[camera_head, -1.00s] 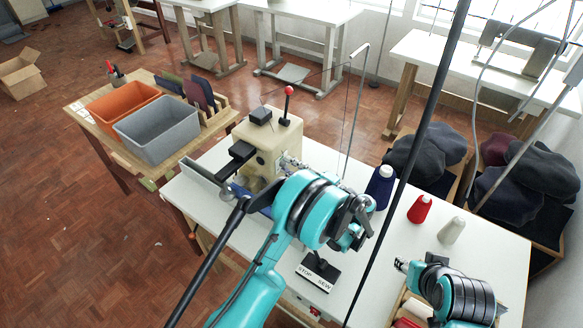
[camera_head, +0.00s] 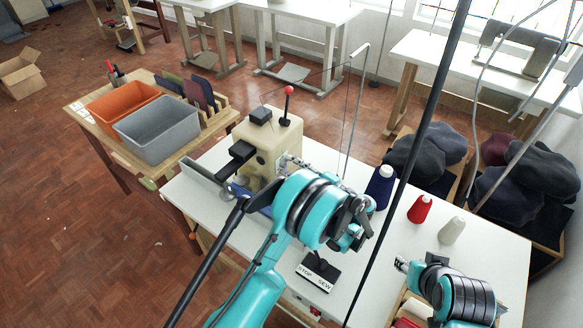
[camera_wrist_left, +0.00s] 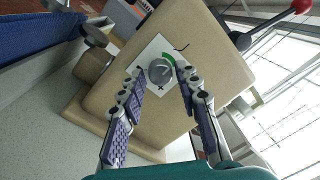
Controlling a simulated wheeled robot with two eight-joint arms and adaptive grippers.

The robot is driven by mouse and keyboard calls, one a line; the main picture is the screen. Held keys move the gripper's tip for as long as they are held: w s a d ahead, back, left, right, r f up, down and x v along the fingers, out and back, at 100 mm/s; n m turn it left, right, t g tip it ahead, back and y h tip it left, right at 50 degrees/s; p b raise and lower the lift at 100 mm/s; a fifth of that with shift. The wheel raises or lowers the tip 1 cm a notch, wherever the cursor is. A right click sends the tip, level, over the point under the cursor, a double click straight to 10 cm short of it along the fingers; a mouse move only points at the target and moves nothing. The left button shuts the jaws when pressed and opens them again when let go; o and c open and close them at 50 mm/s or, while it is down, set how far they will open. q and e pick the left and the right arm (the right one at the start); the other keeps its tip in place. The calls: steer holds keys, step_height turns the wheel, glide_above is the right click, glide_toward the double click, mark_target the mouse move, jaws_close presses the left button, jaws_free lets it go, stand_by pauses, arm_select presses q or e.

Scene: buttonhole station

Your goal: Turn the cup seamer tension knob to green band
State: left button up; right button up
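The cream cup seamer (camera_head: 262,150) stands on the white table, and its knob side also shows in the left wrist view. There the round grey tension knob (camera_wrist_left: 160,71) sits on a white dial plate (camera_wrist_left: 150,55) with a green band (camera_wrist_left: 169,58) along its upper right edge. A light mark shows on the knob, too small to read surely. My left gripper (camera_wrist_left: 160,76) is open, its fingertips on either side of the knob with gaps showing. In the head view my left gripper (camera_head: 291,163) is partly hidden by its arm. My right gripper (camera_head: 402,265) hovers over the table's right part, its opening unclear.
A STOP/SEW block (camera_head: 318,272) lies in front. A red-knobbed lever (camera_head: 288,92) rises from the seamer. Orange (camera_head: 122,103) and grey (camera_head: 158,131) bins stand left.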

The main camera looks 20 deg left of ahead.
arm_select(q)
steer(key=shift+d, duration=0.1)
steer(key=v, duration=1.2)
steer(key=shift+f, duration=0.1)
steer(key=shift+w, duration=0.1)
